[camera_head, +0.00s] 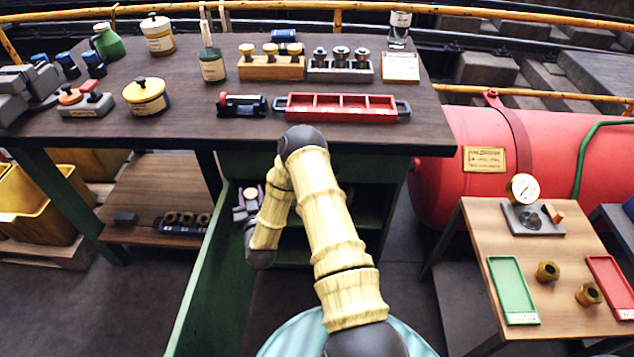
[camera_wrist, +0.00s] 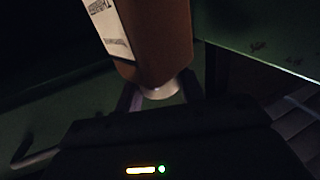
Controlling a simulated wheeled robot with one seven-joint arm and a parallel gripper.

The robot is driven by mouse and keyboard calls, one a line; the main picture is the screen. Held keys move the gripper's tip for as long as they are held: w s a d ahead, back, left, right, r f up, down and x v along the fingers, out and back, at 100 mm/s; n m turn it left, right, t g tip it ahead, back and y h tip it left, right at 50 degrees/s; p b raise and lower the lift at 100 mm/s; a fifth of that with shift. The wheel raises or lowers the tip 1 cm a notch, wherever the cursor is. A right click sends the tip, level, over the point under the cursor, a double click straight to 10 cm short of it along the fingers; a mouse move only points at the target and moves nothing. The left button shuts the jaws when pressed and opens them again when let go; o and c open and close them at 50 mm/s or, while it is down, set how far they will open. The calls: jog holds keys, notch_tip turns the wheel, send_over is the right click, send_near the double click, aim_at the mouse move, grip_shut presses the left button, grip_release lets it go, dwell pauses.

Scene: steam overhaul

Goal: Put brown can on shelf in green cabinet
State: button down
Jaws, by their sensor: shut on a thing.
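The brown can (camera_wrist: 150,45) has a white printed label and a pale end, and fills the upper middle of the wrist view. My gripper (camera_wrist: 160,97) is shut on it near the pale end; the can looks tilted in this view. In the head view my gripper (camera_head: 248,205) is just inside the open door, in front of the cabinet, partly hidden by my arm, and the can cannot be made out clearly. The green cabinet (camera_head: 372,215) stands under the bench, its door (camera_head: 205,270) open toward me. Its dark shelves are largely hidden behind my arm.
The dark bench top (camera_head: 190,75) above holds bottles, cans and a red tray (camera_head: 335,107). A red tank (camera_head: 450,160) and a wooden side table (camera_head: 530,260) stand at right. A lower wooden shelf (camera_head: 155,190) and a yellow bin (camera_head: 40,205) are at left.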

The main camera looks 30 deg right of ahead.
jog(key=f+h+b, duration=0.1)
jog(key=b, duration=0.1)
jog(key=f+m+h+b, duration=0.1)
jog(key=f+b, duration=0.1)
jog(key=b, duration=0.1)
jog(key=f+b, duration=0.2)
jog(key=b, duration=0.1)
jog(key=shift+w+d+m+g+h, duration=0.4)
jog(key=f+b, duration=0.1)
jog(key=b, duration=0.1)
jog(key=m+g+h+b, duration=0.1)
jog(key=b, duration=0.2)
jog(key=shift+s+d+f+h, duration=0.1)
jog(key=shift+d+f+h, duration=0.1)
jog(key=shift+f+h, duration=0.15)
jog(key=shift+s+d+f+m+b, duration=0.1)
jog(key=shift+m+b, duration=0.2)
jog(key=shift+b, duration=0.4)
